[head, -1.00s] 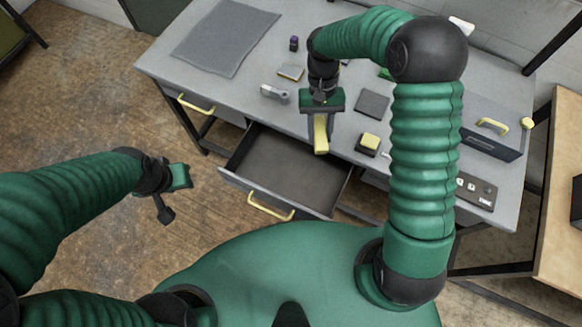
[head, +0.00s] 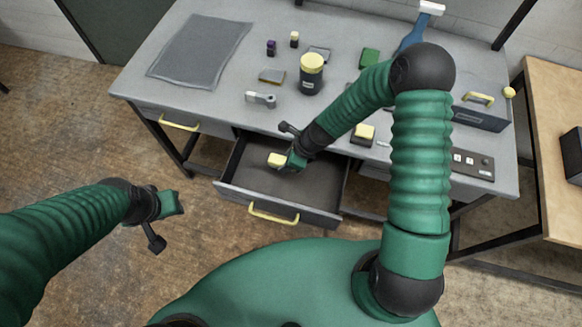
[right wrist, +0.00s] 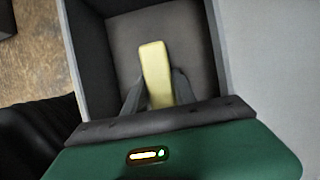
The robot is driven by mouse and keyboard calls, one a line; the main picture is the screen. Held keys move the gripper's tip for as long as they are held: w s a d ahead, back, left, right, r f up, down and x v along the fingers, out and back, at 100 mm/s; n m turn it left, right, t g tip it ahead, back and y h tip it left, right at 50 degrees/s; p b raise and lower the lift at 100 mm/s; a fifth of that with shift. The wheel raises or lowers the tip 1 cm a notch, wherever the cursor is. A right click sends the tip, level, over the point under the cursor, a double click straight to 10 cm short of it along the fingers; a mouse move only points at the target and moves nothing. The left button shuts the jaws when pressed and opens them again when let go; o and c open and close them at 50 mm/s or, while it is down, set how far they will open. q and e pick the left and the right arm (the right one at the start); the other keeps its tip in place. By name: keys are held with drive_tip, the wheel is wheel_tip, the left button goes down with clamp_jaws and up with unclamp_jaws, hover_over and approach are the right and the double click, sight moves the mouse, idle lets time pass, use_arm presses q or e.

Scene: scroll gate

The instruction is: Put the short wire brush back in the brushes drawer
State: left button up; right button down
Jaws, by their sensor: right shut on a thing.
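The short wire brush shows as a pale yellow block-like piece (head: 277,159). It is held over the inside of the open drawer, and its bristles are not visible. In the right wrist view the brush (right wrist: 156,72) stands out between my dark fingers, with the drawer floor behind it. My right gripper (head: 284,161) is shut on it; I cannot tell whether the brush touches the floor. The open drawer (head: 330,218) has grey walls, a dark floor and a yellow handle. My left gripper (head: 165,218) hangs empty left of the drawer, its jaw opening unclear.
On the desk (head: 215,100) are a dark jar with a yellow lid (head: 312,74), a grey mat (head: 200,50), a grey metal tool (head: 261,99) and a yellow-topped block (head: 363,133). A grey toolbox (head: 480,115) and a switch panel (head: 470,164) are at right. A second drawer handle (head: 180,123) is at left.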

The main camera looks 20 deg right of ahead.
sight(285, 178)
drive_tip(key=f, duration=0.6)
drive_tip(key=d+f, duration=0.1)
drive_tip(key=f, duration=0.2)
drive_tip(key=shift+f, duration=0.3)
drive_tip(key=shift+a+f, duration=0.1)
drive_tip(key=shift+f, duration=0.1)
drive_tip(key=shift+a, duration=0.2)
drive_tip(key=c, duration=1.1)
unclamp_jaws()
drive_tip(key=shift+o, duration=0.4)
drive_tip(key=shift+s+d, duration=0.1)
